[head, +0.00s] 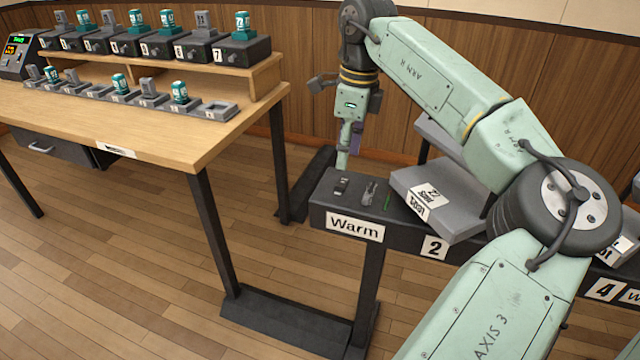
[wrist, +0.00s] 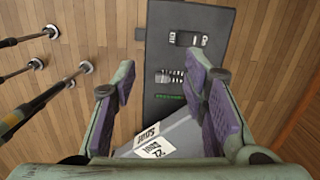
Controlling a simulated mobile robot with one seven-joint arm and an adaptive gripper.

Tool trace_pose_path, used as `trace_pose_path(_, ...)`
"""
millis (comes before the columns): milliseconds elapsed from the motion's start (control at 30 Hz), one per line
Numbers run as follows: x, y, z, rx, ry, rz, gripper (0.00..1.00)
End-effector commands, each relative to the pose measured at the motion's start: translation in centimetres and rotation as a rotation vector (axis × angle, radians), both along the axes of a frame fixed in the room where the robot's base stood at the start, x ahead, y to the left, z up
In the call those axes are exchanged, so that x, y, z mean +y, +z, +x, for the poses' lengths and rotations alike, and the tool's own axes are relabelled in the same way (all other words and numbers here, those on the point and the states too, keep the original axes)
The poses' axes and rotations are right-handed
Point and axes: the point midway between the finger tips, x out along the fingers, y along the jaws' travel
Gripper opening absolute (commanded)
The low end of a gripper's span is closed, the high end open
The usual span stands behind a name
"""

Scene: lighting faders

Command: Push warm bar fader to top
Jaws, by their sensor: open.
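The warm bar (head: 318,212) is a long black bar with a white "Warm" label (head: 355,227) on its front. Near its left end stand a small black part (head: 341,186), a grey ridged piece that looks like the fader (head: 369,193), and a green strip (head: 387,202). In the wrist view the grey ridged piece (wrist: 170,77) lies between the black part (wrist: 187,39) and the green strip (wrist: 170,97). My gripper (head: 348,157) points down by the bar's left end, open and empty. In the wrist view its purple-padded fingers (wrist: 163,62) spread either side of the fader; contact is not visible.
A grey labelled box (head: 432,190) sits tilted on the bar, right of the green strip; it also shows between my fingers in the wrist view (wrist: 184,137). A wooden table (head: 150,135) with several black and grey units stands left. Floor lies between them.

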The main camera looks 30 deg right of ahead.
Motion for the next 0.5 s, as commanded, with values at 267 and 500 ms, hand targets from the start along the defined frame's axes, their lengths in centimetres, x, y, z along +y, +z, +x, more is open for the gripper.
trace_pose_path(267,-4.8,-0.1,-3.9,0.071,-0.089,-0.068,0.4)
trace_pose_path(500,-4.6,-4.4,-3.8,0.069,-0.085,-0.064,0.4)
